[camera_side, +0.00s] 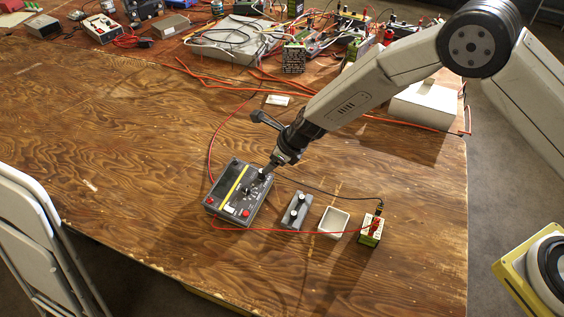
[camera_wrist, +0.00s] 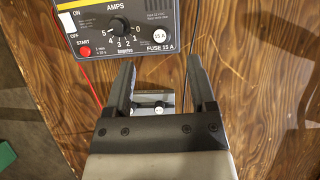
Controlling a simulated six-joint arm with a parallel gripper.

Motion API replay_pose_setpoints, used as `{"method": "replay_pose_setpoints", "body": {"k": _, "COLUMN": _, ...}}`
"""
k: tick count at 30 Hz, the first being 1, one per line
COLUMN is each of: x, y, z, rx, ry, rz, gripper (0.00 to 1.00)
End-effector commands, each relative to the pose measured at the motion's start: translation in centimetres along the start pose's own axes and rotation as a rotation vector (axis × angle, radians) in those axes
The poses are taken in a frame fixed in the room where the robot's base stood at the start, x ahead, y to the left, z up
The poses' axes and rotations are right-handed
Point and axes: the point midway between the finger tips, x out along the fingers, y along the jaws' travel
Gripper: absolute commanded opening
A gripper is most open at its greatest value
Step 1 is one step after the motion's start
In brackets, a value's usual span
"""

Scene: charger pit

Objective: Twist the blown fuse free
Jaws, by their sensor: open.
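The grey charger box (camera_side: 226,207) with a yellow stripe lies on the table below my gripper (camera_side: 270,168). In the wrist view its dark panel (camera_wrist: 110,45) fills the top, with an AMPS dial (camera_wrist: 120,27) in the middle. The fuse (camera_wrist: 159,36), a round pale cap marked 15 A, sits in the panel above the label FUSE 15 A. My gripper (camera_wrist: 161,65) is open, with nothing between its fingertips. The fuse cap lies just beyond the fingertips in that view. I cannot tell from its face whether it is blown.
A grey block (camera_side: 291,211) with two dark-bodied caps stands right of the charger. An empty white tray (camera_side: 333,222) and a green battery (camera_side: 371,231) follow. Red and black wires cross the table here. Cluttered electronics fill the back; the left table is clear.

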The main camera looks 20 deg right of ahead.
Motion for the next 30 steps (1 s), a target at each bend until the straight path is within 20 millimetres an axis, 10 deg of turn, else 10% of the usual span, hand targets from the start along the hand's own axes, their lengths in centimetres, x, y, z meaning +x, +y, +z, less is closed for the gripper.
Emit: {"method": "replay_pose_setpoints", "body": {"k": 30, "x": 7.1, "y": 0.0, "z": -0.1, "rx": -0.001, "ry": 0.001, "rz": -0.002, "gripper": 0.72}}
